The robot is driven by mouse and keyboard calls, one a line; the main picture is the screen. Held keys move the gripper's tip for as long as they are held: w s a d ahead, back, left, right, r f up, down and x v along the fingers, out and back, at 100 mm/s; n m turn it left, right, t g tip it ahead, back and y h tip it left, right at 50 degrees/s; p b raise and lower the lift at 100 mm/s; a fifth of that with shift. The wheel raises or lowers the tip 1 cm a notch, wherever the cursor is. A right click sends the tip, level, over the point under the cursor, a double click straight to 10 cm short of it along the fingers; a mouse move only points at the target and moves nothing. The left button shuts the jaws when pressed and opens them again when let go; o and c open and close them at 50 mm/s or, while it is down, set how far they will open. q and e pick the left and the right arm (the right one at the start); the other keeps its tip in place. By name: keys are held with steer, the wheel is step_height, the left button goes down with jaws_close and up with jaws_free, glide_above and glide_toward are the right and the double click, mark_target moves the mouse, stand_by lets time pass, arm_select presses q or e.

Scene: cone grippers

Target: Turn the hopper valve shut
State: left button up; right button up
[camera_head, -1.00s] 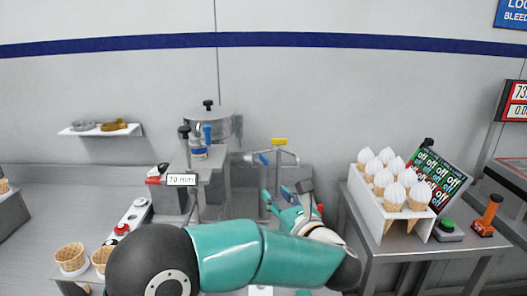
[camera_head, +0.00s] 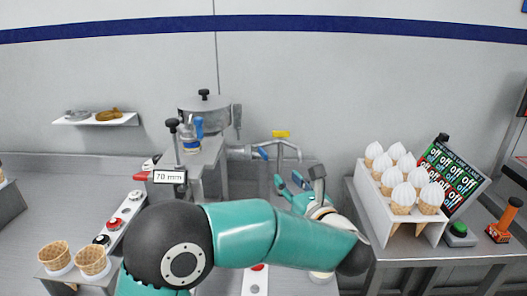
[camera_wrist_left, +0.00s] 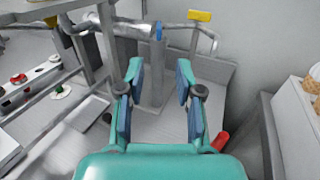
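The metal hopper (camera_head: 205,118) stands at the back, with pipework running right from it. On this pipework are a yellow handle (camera_head: 281,134) and a blue handle (camera_head: 262,153); another blue handle (camera_head: 199,127) is on the machine in front of the hopper. I cannot tell which is the hopper valve. My left gripper (camera_head: 289,181) is open and empty, below and in front of the pipework. In the left wrist view its spread fingers (camera_wrist_left: 160,78) have a grey upright post between them in the picture. The yellow handle (camera_wrist_left: 199,16) and blue handle (camera_wrist_left: 159,31) are beyond the fingertips. My right gripper is out of view.
A rack of white-topped cones (camera_head: 408,182) stands on the right table, beside a green button (camera_head: 459,229). Empty waffle cups (camera_head: 90,261) and a button strip (camera_head: 117,222) are at left. A "70 mm" sign (camera_head: 170,177) stands on the machine.

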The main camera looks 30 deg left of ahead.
mark_target(267, 156)
arm_select(q)
steer(key=p+x, duration=0.5)
steer(key=x, duration=1)
steer(key=shift+a, duration=0.2)
steer(key=shift+w+a+p, duration=0.4)
steer(key=shift+w+a, duration=0.05)
steer(key=shift+a, duration=0.1)
jaws_close()
